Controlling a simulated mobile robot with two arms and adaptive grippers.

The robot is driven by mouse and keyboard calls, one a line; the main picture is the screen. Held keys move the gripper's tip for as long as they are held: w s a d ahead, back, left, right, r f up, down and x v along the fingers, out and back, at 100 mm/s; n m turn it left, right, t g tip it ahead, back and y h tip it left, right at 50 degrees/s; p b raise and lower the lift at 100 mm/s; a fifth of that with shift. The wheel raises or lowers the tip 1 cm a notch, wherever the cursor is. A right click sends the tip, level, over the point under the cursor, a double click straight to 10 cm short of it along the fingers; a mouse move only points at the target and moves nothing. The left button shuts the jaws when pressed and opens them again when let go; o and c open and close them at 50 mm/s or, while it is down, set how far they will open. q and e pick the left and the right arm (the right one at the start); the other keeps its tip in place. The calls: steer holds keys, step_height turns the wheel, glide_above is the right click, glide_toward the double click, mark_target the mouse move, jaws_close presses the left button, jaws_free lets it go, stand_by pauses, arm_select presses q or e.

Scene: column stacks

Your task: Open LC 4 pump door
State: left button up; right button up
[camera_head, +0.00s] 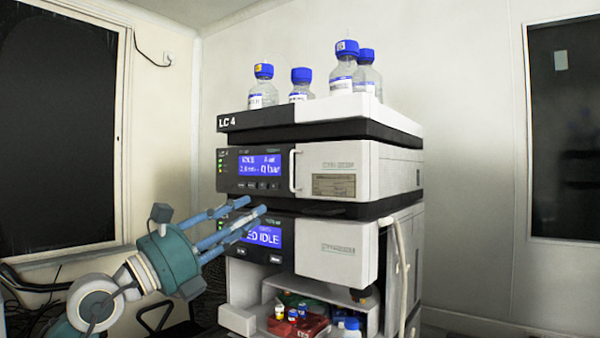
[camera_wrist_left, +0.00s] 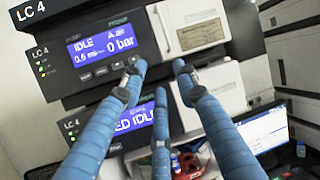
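The LC 4 pump module (camera_head: 265,187) is the upper unit with a blue display, under the bottle tray. Its white door (camera_head: 372,158) looks shut, with a vertical white handle (camera_head: 293,170) at its left edge. In the left wrist view the door (camera_wrist_left: 205,12) and handle (camera_wrist_left: 158,30) are at top centre. My left gripper (camera_head: 251,207) has blue fingers pointing at the stack, below and left of the handle and seemingly apart from it. In the left wrist view its three fingers (camera_wrist_left: 159,74) are spread with nothing between them. My right gripper is not in view.
Several blue-capped bottles (camera_head: 342,72) stand on the tray (camera_head: 325,108). A second module (camera_head: 335,246) with a blue display sits below the pump, partly hidden by my left fingers. Small vials and a red item (camera_head: 297,325) are in the bottom bay. A monitor (camera_wrist_left: 263,130) stands right of the stack.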

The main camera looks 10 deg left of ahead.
arm_select(q)
steer(key=m, duration=0.2)
glide_toward(302, 161)
steer(key=shift+p+x, duration=2.4)
steer(key=shift+p, duration=0.6)
steer(key=shift+f, duration=0.2)
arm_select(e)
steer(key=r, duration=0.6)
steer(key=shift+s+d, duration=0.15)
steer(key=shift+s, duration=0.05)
arm_select(q)
steer(key=shift+c, duration=0.5)
jaws_close()
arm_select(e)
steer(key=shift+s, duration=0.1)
